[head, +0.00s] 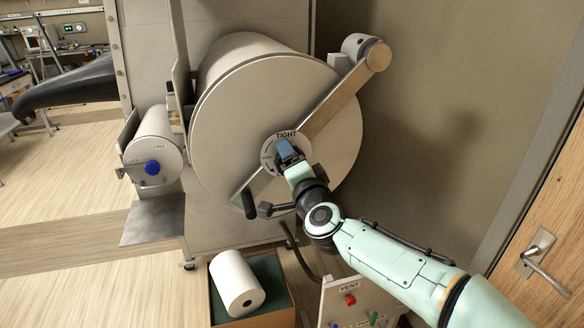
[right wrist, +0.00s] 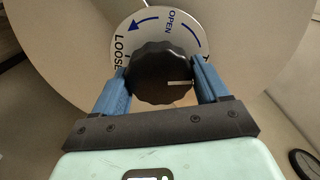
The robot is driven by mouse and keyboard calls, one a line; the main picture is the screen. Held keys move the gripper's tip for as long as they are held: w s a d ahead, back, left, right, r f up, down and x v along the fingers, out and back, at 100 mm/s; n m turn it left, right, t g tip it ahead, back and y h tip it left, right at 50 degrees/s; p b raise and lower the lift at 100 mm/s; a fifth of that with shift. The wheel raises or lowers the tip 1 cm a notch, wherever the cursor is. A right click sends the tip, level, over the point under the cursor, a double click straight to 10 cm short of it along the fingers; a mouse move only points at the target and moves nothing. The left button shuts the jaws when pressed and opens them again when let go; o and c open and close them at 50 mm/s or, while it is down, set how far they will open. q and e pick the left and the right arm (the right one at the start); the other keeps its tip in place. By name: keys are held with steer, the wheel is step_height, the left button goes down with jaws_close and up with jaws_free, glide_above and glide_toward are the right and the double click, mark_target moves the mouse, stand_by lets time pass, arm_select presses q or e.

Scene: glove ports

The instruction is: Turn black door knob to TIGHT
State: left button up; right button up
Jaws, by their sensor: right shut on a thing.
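The big round door (head: 230,130) is grey and closed on its cylinder, with a label plate (head: 270,150) reading TIGHT at the top of its centre. In the right wrist view, the black knob (right wrist: 160,84) has a scalloped rim and a white pointer line that points to the right. The plate behind it (right wrist: 160,22) reads OPEN with a blue arrow toward LOOSE at the left. My right gripper (head: 287,151) has its blue fingers on both sides of the knob and is shut on it. The gripper hides the knob in the head view. My left gripper is not in view.
A diagonal bar (head: 325,105) crosses the door, with a black handle (head: 249,204) at its lower end. A smaller cylinder with a blue knob (head: 152,168) is at the left. Below stand a box with a white roll (head: 238,281) and a VENT panel with a red knob (head: 350,299).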

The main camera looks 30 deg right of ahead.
steer(key=shift+m+b, duration=0.45)
steer(key=shift+m, duration=0.85)
steer(key=shift+d+m, duration=0.1)
steer(key=shift+m, duration=0.2)
steer(key=o, duration=1)
steer(key=v, duration=1.3)
steer(key=shift+s, duration=0.2)
